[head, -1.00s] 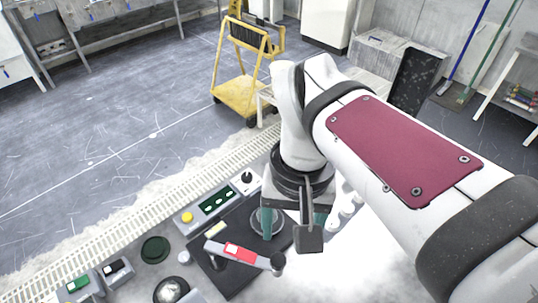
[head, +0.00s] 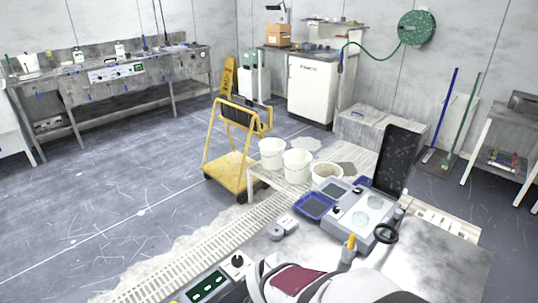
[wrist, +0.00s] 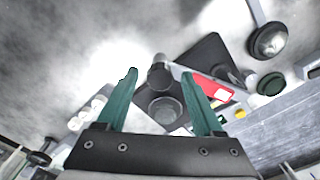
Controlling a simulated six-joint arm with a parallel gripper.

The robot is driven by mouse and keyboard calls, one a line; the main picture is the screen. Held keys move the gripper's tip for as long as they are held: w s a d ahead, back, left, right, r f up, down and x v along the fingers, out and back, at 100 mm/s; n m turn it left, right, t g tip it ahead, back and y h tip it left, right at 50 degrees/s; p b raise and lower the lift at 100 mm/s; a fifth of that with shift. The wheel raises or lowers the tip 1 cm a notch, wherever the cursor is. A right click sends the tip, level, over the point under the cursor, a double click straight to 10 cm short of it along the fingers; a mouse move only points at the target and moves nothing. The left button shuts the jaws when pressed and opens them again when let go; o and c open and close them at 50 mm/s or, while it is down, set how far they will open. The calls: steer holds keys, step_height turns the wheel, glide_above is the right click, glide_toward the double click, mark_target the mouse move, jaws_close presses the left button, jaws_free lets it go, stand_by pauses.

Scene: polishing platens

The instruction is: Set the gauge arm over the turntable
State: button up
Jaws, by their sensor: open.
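My gripper (wrist: 160,77) has two teal fingers, spread apart and empty, in the wrist view. The gauge arm (wrist: 212,88) is a grey bar with a red label, above a black base plate (wrist: 207,52). Its dark cylindrical end (wrist: 160,76) appears between my fingertips; I cannot tell whether they touch it. A round grey disc, seemingly the turntable (wrist: 166,110), shows between the fingers, beside the arm's end in the picture. The gauge arm, turntable and gripper are out of the head view.
A chrome dome (wrist: 270,40), a dark green disc (wrist: 270,84) and a yellow button (wrist: 240,114) lie right of the plate. In the head view, a grey two-disc machine (head: 352,222), a blue tray (head: 315,206) and white buckets (head: 297,164) stand beyond my arm.

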jaws_close()
stand_by(1.4)
